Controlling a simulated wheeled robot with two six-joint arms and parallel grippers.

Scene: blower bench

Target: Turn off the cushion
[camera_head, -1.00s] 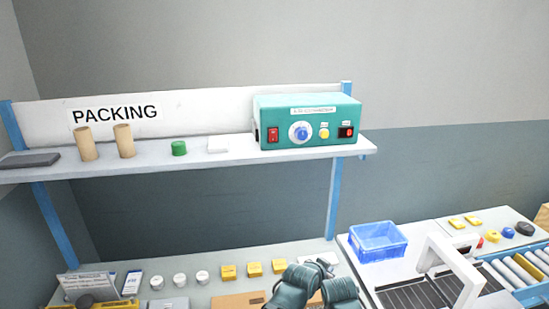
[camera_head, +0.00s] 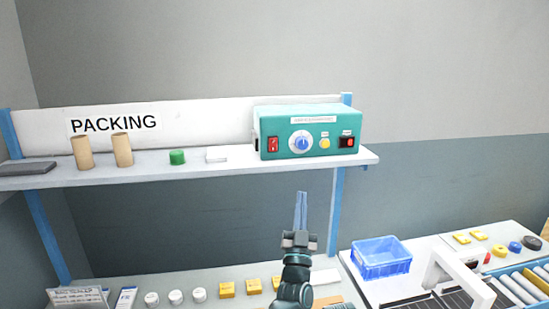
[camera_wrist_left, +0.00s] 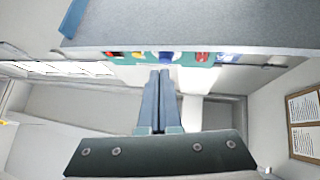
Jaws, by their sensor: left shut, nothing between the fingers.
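The teal control box (camera_head: 312,118) stands on the right end of the upper shelf; its top label is too small to read surely. Its front carries a red rocker switch (camera_head: 272,145) at left, a white dial with a blue knob (camera_head: 301,144), a yellow button (camera_head: 325,144) and a black switch with a red part (camera_head: 347,142). My left gripper (camera_head: 301,196) is shut and empty, pointing up below the dial and apart from it. In the left wrist view, the shut fingers (camera_wrist_left: 161,74) point towards the blue knob (camera_wrist_left: 166,57). My right gripper is not in view.
The shelf (camera_head: 215,168) also holds two cardboard tubes (camera_head: 122,150), a green cap (camera_head: 177,157) and a dark flat slab (camera_head: 27,168). Below are a bench with several jars and yellow boxes, a blue crate (camera_head: 381,258) and a roller conveyor. The space before the box is free.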

